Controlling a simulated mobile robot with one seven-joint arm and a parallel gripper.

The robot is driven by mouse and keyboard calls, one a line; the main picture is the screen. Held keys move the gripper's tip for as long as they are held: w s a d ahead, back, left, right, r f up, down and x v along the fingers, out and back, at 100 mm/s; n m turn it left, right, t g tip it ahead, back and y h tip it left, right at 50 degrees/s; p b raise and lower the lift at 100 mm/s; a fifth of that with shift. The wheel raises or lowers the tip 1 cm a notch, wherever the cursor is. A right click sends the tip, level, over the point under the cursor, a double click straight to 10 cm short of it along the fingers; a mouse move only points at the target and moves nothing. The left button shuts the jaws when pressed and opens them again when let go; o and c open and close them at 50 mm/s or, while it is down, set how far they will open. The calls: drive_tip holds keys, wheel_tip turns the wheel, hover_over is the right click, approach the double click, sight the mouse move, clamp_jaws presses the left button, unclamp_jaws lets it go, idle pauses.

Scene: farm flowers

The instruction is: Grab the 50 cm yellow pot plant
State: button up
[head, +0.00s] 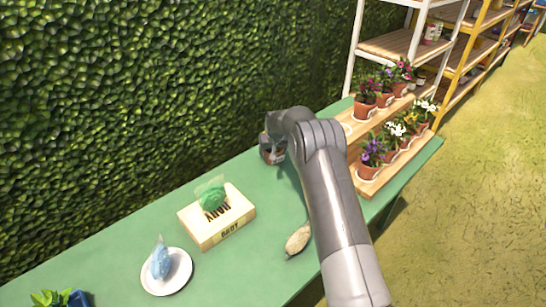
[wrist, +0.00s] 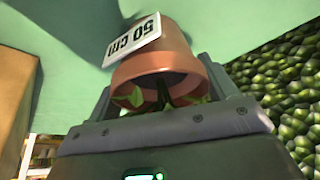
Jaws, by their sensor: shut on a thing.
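A terracotta pot (wrist: 155,58) with a white "50 cm" label (wrist: 133,40) fills the middle of the wrist view, where it appears upside down. My gripper (wrist: 160,88) is shut on this pot, with one finger on each side. Green leaves (wrist: 185,97) show at the pot's mouth; no flower colour can be made out. In the head view my gripper (head: 272,150) is over the back of the green table (head: 120,225), near the hedge. Only a small part of the pot (head: 267,156) shows there, and my arm hides the rest.
Several potted flowers stand on a stepped wooden stand (head: 372,188) to the right of my arm. The hedge (head: 150,90) borders the table's back.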

drive_tip(key=c, duration=0.4)
drive_tip(key=shift+c, duration=0.4)
drive_tip(key=shift+r, duration=0.15)
